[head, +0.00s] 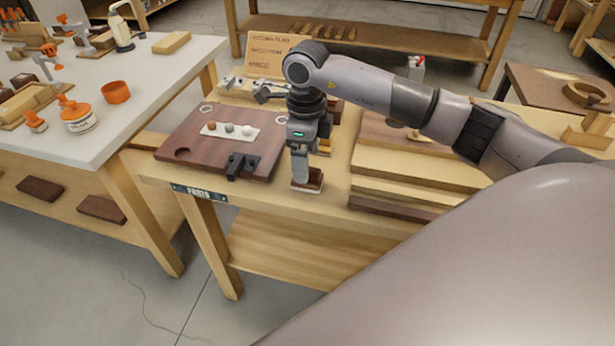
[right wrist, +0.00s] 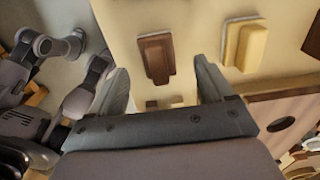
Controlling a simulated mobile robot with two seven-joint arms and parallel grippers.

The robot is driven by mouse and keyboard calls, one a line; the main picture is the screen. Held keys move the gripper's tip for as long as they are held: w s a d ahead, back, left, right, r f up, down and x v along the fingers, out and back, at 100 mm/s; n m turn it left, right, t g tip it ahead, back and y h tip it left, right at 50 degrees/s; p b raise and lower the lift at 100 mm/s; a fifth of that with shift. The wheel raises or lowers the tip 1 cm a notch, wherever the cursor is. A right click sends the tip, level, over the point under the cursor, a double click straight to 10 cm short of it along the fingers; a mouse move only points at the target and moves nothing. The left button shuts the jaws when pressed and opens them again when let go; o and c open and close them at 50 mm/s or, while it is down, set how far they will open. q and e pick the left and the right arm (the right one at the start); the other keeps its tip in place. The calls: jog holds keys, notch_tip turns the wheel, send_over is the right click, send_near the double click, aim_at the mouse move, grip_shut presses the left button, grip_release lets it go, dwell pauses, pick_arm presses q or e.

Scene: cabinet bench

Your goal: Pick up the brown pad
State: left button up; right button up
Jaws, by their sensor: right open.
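The brown pad (head: 313,181) lies near the front edge of the wooden bench. It has a brown block top on a pale base. In the right wrist view the brown pad (right wrist: 156,58) shows ahead, between the lines of the two fingers. My right gripper (head: 301,178) points down at the pad in the head view, and its fingers partly hide it. In the right wrist view my right gripper (right wrist: 162,72) is open with nothing held between its fingers. I cannot tell the exact gap to the pad. My left gripper is not in view.
A yellow pad (right wrist: 245,44) sits beside the brown one. A dark red-brown board (head: 205,165) with a black fixture (head: 242,165) lies left of my gripper. Stacked planks (head: 395,180) lie to the right. A white table (head: 150,85) with tools stands at left.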

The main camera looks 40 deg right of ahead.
jog(key=f, duration=0.4)
jog(key=shift+s+f, duration=0.2)
jog(key=shift+c, duration=0.3)
jog(key=c, duration=1.1)
jog(key=shift+r, duration=0.1)
notch_tip(320, 180, up, 20)
jog(key=shift+f+p, duration=0.1)
jog(key=shift+p, duration=0.5)
